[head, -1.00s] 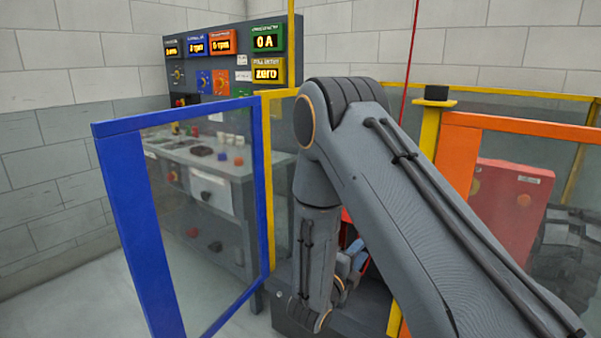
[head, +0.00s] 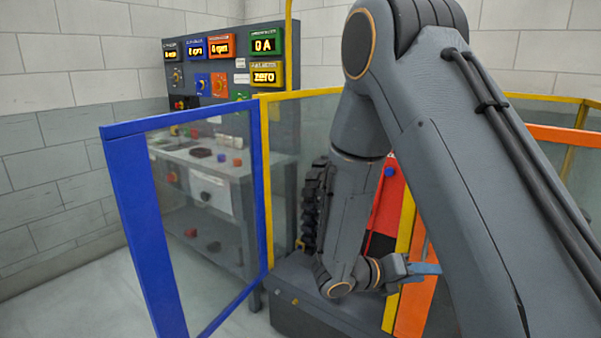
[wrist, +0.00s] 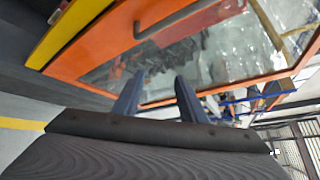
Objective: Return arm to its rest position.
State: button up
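My gripper shows in the wrist view (wrist: 155,92) as two blue-grey fingers standing apart with nothing between them. In the head view, my grey arm fills the right half, bent down at the elbow. The gripper end (head: 425,268) is low there, pointing right in front of the orange frame, and partly hidden by my upper arm link. In the wrist view the fingers point toward an orange-framed glass door (wrist: 165,85) with a dark handle (wrist: 180,18). I cannot tell if they touch it.
An open blue-framed glass door (head: 140,230) stands at left. Behind it are a table (head: 225,168) with small parts and a control panel (head: 220,75) with lit displays. Yellow posts (head: 265,185) and a dark low base (head: 300,300) are close to my arm. Floor is clear at lower left.

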jog(key=s+r+m+g+y+p, duration=0.1)
jog(key=s+m+g+y, duration=0.55)
jog(key=s+m, duration=0.95)
jog(key=s+a+r+m+t+y+p, duration=0.1)
jog(key=a+m+y, duration=0.6)
jog(key=m, duration=0.9)
jog(key=shift+s+a+r+m+t, duration=0.45)
jog(key=shift+s+a+r, duration=0.65)
jog(key=shift+a+r, duration=0.2)
